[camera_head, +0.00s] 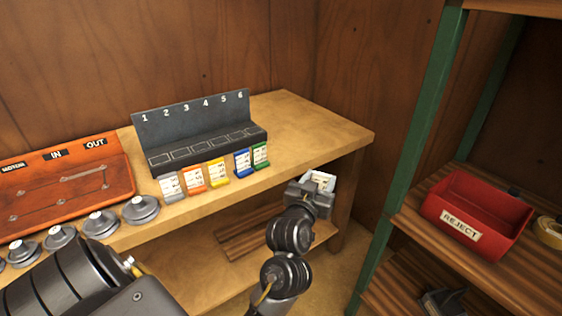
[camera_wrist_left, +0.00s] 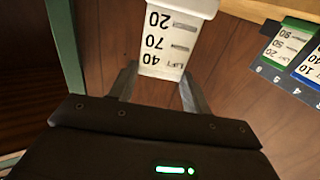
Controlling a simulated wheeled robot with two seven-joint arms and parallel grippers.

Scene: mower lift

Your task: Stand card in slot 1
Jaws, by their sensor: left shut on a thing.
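My left gripper (camera_head: 317,184) is shut on a white card (camera_head: 323,179) with dark print, in the air beyond the right part of the bench front. In the left wrist view the card (camera_wrist_left: 170,42) sticks out beyond the fingers (camera_wrist_left: 160,88) and reads LIFT, 40, 70, 20, upside down. The black rack (camera_head: 190,115) stands on the bench, numbered 1 to 6 along its back panel. Slot 1 (camera_head: 160,159) is at its left end and looks empty. Grey, orange, yellow, blue and green cards (camera_head: 218,173) stand along the rack's front.
The wooden bench (camera_head: 325,130) is bare right of the rack. An orange-red IN/OUT board (camera_head: 70,190) and several grey round weights (camera_head: 141,209) lie left of it. A green-posted shelf with a red REJECT bin (camera_head: 485,205) stands at right.

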